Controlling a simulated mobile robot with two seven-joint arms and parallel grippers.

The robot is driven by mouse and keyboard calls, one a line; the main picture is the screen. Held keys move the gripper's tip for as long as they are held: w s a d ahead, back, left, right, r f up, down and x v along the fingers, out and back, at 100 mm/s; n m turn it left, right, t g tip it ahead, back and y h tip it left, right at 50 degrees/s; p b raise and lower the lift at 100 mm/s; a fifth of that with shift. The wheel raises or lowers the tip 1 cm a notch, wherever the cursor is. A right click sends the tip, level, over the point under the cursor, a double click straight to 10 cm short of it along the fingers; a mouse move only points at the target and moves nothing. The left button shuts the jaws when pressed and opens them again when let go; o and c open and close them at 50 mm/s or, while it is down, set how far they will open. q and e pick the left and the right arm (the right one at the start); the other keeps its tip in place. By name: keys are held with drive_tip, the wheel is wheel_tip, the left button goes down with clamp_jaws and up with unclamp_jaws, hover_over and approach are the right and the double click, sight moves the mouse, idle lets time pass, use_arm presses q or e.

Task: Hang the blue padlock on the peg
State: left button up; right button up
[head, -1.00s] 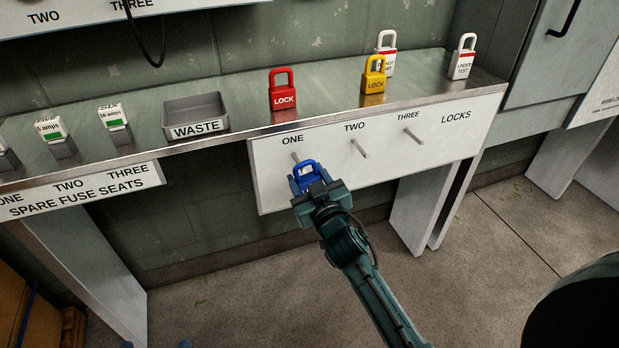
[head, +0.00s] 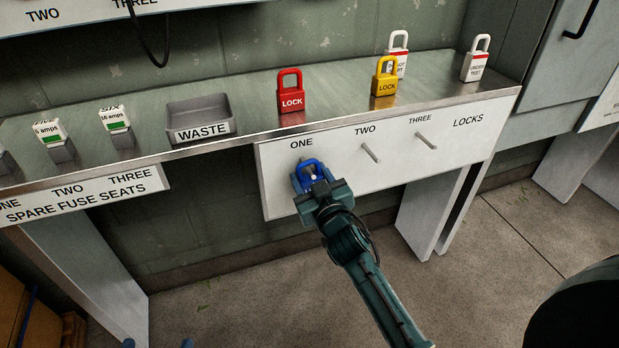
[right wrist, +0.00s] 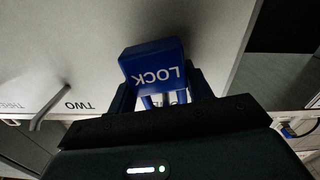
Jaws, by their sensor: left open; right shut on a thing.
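The blue padlock (head: 311,180) is held upright at peg ONE on the white LOCKS board (head: 283,192), shackle up. A pale spot like the tip of peg ONE (head: 313,177) shows inside the shackle opening, so the shackle appears to be around the peg; contact cannot be told. My right gripper (head: 318,190) is shut on the padlock body. The right wrist view shows the padlock's LOCK face (right wrist: 157,75) between the fingers. Only the fingertips of my left gripper (head: 158,344) show at the bottom edge, apart and empty.
Pegs TWO (head: 371,153) and THREE (head: 427,141) are bare. On the shelf above stand a red padlock (head: 290,92), a yellow padlock (head: 385,77), two white padlocks, one being UNDER TEST (head: 477,60), and the WASTE tray (head: 200,118).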

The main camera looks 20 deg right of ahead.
idle(0.4)
drive_tip(key=o, duration=1.1)
